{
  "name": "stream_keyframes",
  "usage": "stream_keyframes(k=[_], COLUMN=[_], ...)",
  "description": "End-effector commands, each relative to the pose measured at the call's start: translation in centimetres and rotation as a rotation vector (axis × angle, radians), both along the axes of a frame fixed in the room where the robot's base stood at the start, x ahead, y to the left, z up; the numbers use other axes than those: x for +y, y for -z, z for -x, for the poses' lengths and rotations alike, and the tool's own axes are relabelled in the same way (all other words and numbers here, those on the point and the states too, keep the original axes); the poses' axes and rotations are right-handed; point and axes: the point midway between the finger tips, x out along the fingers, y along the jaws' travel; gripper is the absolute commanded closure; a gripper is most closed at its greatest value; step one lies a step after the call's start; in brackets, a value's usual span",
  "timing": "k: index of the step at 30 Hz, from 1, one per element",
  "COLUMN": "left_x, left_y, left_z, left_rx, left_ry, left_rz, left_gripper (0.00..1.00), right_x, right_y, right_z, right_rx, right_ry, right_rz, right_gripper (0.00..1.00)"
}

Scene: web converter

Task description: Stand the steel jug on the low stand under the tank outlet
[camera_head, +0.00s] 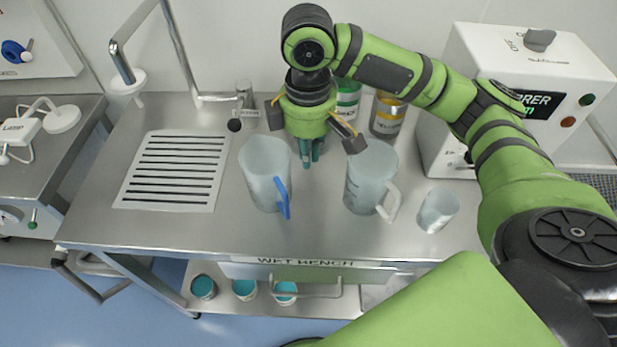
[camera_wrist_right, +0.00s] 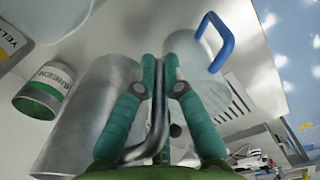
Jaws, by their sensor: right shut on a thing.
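My right gripper (camera_head: 308,160) points down over the back middle of the steel bench, fingers together. In the right wrist view its teal fingers (camera_wrist_right: 160,75) are shut on the bent metal handle (camera_wrist_right: 153,125) of the steel jug (camera_wrist_right: 85,120). The jug's grey body stands beside the fingers, on the left of that view. In the head view the jug is largely hidden by the gripper and arm. I cannot tell whether its base touches the bench. I cannot make out the low stand or the tank outlet in these frames. My left gripper is not in view.
A clear jug with blue handle (camera_head: 265,175) and one with white handle (camera_head: 370,180) stand close in front of the gripper. A small beaker (camera_head: 437,210), green-label can (camera_head: 348,98), yellow-label can (camera_head: 387,115) and white machine (camera_head: 470,60) are rightward. A slotted drain (camera_head: 175,170) lies left.

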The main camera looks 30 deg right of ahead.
Motion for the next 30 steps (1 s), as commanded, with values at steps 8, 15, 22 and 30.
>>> stream_keyframes(k=[8, 15, 22, 30], left_x=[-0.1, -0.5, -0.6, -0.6], left_y=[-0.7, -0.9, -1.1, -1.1], left_z=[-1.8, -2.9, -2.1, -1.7], left_rx=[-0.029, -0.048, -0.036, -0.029], left_ry=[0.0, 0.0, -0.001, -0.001], left_rz=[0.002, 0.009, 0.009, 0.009], left_gripper=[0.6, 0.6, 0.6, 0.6], right_x=[-0.1, -0.1, -0.1, -0.1], right_y=[4.7, 6.8, 9.1, 9.2], right_z=[-0.1, 0.0, -0.1, -0.1], right_rx=[-0.003, -0.001, -0.004, -0.004], right_ry=[0.001, 0.001, 0.001, 0.001], right_rz=[0.001, 0.002, 0.001, 0.002], right_gripper=[1.0, 1.0, 1.0, 1.0])
